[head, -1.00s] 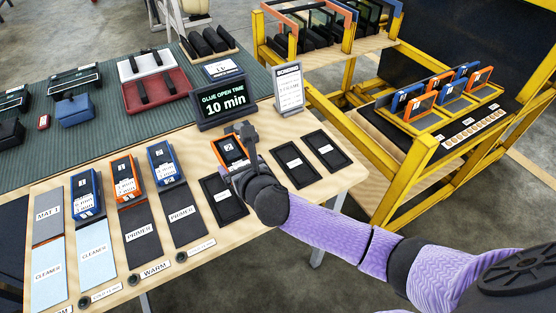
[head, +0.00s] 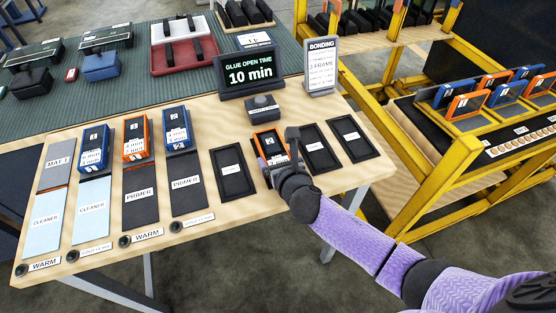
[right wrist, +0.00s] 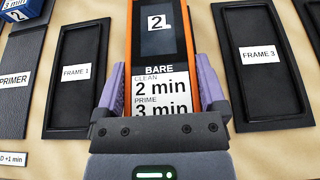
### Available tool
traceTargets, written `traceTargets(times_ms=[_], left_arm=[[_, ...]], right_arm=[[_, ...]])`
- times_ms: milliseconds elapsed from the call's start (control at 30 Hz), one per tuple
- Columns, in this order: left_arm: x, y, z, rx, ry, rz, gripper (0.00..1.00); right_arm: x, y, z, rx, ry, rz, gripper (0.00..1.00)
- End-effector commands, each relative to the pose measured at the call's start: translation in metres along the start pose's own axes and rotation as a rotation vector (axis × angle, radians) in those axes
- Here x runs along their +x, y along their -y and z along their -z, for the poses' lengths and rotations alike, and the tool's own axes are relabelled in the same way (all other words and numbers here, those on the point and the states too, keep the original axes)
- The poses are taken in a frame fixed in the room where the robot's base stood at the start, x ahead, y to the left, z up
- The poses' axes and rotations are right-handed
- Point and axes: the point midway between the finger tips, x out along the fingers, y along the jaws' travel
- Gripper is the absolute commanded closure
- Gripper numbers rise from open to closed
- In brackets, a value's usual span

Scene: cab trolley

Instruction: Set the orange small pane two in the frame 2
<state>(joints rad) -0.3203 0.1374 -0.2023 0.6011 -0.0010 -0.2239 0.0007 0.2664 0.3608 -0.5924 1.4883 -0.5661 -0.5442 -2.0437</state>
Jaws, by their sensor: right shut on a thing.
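The orange-edged small pane (head: 268,142), marked 2, is in my right gripper (head: 276,158). In the right wrist view the pane (right wrist: 160,45) fills the middle, with a "BARE, CLEAN 2 min, PRIME 3 min" label between the purple fingers of the right gripper (right wrist: 163,92). The pane is over the frame 2 place, between frame 1 (right wrist: 52,72) and frame 3 (right wrist: 298,112). It covers frame 2, and I cannot tell whether it touches it. In the head view frame 1 (head: 251,187) and frame 3 (head: 314,165) look empty. My left gripper is not in view.
Another orange pane (head: 136,138) stands between two blue panes (head: 92,148) (head: 176,128) at the left. A dark grey block (head: 262,108) sits behind the frames, before the glue timer sign (head: 249,76). A yellow trolley (head: 440,180) with panes stands right of the table.

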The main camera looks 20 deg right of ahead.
Motion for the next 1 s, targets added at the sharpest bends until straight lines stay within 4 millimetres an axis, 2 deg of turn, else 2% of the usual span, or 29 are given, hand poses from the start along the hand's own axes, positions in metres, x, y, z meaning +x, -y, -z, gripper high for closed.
traceTargets(times_ms=[67, 100, 367, 433, 733, 900, 1000], left_arm=[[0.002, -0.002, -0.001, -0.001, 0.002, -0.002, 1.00], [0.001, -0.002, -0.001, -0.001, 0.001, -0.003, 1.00], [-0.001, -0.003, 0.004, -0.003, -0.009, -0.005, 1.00], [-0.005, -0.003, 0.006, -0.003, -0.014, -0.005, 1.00], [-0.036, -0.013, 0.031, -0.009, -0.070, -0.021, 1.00], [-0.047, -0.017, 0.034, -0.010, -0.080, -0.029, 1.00], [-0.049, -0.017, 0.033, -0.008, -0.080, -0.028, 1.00]], right_arm=[[0.001, 0.000, 0.003, 0.000, 0.000, 0.000, 0.94], [0.001, 0.000, 0.002, 0.000, -0.001, 0.000, 0.01], [0.000, 0.000, -0.001, 0.000, 0.001, 0.000, 0.00], [-0.006, 0.000, -0.003, -0.001, 0.001, -0.001, 0.00], [-0.070, 0.000, -0.005, -0.002, -0.001, -0.001, 0.00], [-0.105, 0.000, -0.003, -0.001, -0.001, 0.000, 0.00], [-0.116, 0.000, -0.003, -0.001, 0.001, -0.001, 0.00]])
